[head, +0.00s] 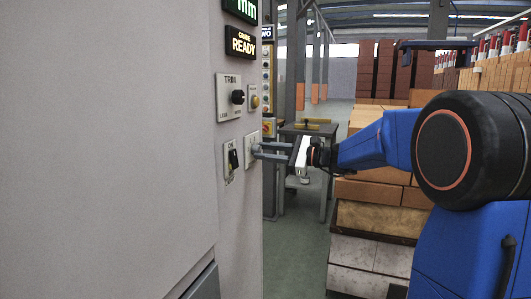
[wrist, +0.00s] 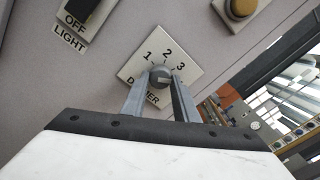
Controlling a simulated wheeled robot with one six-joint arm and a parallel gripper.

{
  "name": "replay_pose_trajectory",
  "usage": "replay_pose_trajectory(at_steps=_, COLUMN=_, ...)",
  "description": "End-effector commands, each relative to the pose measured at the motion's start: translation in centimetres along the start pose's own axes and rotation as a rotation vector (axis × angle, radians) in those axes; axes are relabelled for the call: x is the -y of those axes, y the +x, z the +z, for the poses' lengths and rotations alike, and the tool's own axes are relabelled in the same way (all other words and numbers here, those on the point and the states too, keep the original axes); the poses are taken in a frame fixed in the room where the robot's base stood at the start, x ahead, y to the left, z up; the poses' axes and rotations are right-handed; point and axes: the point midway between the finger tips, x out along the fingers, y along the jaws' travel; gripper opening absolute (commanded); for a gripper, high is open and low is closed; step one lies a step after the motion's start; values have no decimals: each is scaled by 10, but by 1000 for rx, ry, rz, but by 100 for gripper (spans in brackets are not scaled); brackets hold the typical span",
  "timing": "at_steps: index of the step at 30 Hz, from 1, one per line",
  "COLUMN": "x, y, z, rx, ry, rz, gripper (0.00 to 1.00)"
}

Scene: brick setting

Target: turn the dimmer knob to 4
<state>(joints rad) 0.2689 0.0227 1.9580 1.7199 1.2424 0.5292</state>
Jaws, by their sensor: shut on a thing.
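The dimmer knob (wrist: 160,74) is a small grey knob on a white plate (wrist: 133,70), marked 1, 2 and 3 and labelled DIMMER. My gripper (wrist: 160,80) is shut on the knob, with one finger on each side. A pale mark shows on the knob's face, but I cannot tell surely which number it points at. No 4 is visible; the right finger covers part of the plate. In the head view, my gripper (head: 257,151) reaches the dimmer plate (head: 250,141) on the grey panel from the right, and the fingers mostly hide the knob.
The TRIM knob (head: 238,97) and an amber button (head: 254,101) sit above the dimmer. The black light switch (head: 233,159) is close at its left. READY glows on a display (head: 240,43). Brick stacks (head: 375,220) stand at the right behind my arm.

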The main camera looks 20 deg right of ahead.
Motion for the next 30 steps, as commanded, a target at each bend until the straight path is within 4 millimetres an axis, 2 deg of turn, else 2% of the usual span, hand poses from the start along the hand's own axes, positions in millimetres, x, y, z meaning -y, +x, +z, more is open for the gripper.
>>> replay_pose_trajectory(at_steps=12, x=-2, y=0, z=-2, rx=-3, ry=277, rz=0, gripper=5)
replay_pose_trajectory(at_steps=30, x=-2, y=0, z=-2, rx=-3, ry=363, rz=1, gripper=5)
